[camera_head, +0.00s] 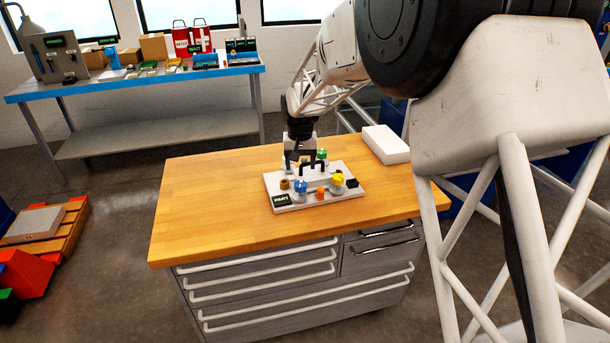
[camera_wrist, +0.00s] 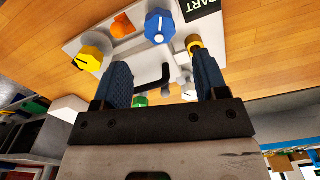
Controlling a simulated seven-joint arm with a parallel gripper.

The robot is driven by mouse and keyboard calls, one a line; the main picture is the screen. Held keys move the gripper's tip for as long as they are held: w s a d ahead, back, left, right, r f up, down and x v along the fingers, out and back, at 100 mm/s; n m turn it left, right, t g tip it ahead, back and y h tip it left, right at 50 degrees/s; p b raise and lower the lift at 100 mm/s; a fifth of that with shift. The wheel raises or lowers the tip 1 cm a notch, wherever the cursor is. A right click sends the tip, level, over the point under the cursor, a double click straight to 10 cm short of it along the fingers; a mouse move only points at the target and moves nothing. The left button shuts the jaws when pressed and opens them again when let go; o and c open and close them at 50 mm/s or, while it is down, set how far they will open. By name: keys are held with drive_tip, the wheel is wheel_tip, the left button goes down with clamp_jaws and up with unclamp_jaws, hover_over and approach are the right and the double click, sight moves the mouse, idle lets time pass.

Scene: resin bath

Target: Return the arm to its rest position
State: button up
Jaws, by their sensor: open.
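My gripper (camera_head: 303,153) is above the back left part of a white panel (camera_head: 326,202) on the wooden workbench. In the wrist view my gripper (camera_wrist: 160,75) is open, with its two blue fingers spread and a black handle (camera_wrist: 152,80) showing between them. The panel carries a blue knob (camera_head: 301,186), a yellow knob (camera_head: 338,180), a green knob (camera_head: 322,154), a brass fitting (camera_head: 284,184) and an orange piece (camera_head: 320,193). The wrist view does not clearly show whether a finger touches the brass fitting (camera_wrist: 194,44).
The wooden bench top (camera_head: 215,215) is clear around the panel. A white box (camera_head: 386,145) lies at its back right. A blue-edged table (camera_head: 150,82) with containers and small parts stands behind on the left. A pallet (camera_head: 50,225) is on the floor at left.

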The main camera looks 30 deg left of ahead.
drive_tip(key=s+d+r+m, duration=0.15)
drive_tip(key=d+r, duration=0.35)
drive_tip(key=d, duration=0.7)
drive_tip(key=s+d+r+m+t, duration=0.1)
drive_tip(key=s+d+r, duration=0.35)
drive_tip(key=d, duration=0.75)
drive_tip(key=s+d+r+m, duration=0.1)
drive_tip(key=d+r, duration=0.6)
drive_tip(key=d, duration=0.6)
drive_tip(key=s+d+r+m+t, duration=0.1)
drive_tip(key=s+d+r+m, duration=0.1)
drive_tip(key=s+d, duration=1.25)
drive_tip(key=s+d+f+m, duration=0.1)
drive_tip(key=s+d+f, duration=0.3)
drive_tip(key=s+d, duration=0.6)
drive_tip(key=s, duration=0.3)
drive_tip(key=shift+s+d+t, duration=0.3)
drive_tip(key=shift+d, duration=0.05)
